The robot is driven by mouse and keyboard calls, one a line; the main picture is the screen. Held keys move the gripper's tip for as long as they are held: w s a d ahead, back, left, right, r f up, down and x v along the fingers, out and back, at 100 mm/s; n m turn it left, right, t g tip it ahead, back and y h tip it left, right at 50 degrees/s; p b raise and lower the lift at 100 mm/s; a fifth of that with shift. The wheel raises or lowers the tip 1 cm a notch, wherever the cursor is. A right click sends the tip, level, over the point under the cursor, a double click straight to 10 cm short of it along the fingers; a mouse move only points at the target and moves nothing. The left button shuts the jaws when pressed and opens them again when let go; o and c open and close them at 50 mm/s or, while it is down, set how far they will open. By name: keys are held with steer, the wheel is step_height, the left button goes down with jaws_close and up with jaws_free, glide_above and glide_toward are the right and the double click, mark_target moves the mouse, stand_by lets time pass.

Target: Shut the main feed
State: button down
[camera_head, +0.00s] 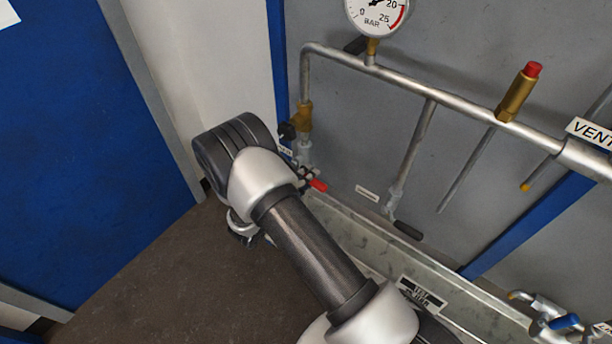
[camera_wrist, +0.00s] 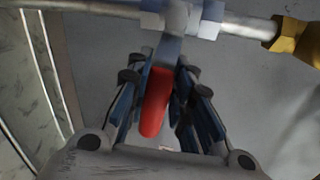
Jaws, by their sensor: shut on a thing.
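A red valve handle (camera_wrist: 156,103) points toward the wrist camera from a valve body (camera_wrist: 182,17) on a metal pipe. My gripper (camera_wrist: 162,85) has its blue-padded fingers on both sides of this handle and is shut on it. In the head view a red handle tip (camera_head: 318,185) sticks out beside my wrist, at the foot of the left vertical pipe. My arm hides most of the valve and the gripper there. I cannot read a main feed label.
A pressure gauge (camera_head: 377,14) tops a horizontal pipe (camera_head: 450,105). A brass valve with a red cap (camera_head: 518,92) stands on it near a VENT sign (camera_head: 592,133). A black handle (camera_head: 407,230) is right of my arm. A metal trough (camera_head: 375,240) runs below. A blue handle (camera_head: 564,321) is lower right.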

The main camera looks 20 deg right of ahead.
steer(key=shift+s+r+n, duration=0.1)
steer(key=shift+r+n, duration=0.05)
steer(key=shift+n, duration=0.55)
steer(key=c, duration=1.4)
jaws_free()
steer(key=shift+r, duration=0.1)
steer(key=v, duration=1.2)
steer(key=shift+a+r, duration=0.1)
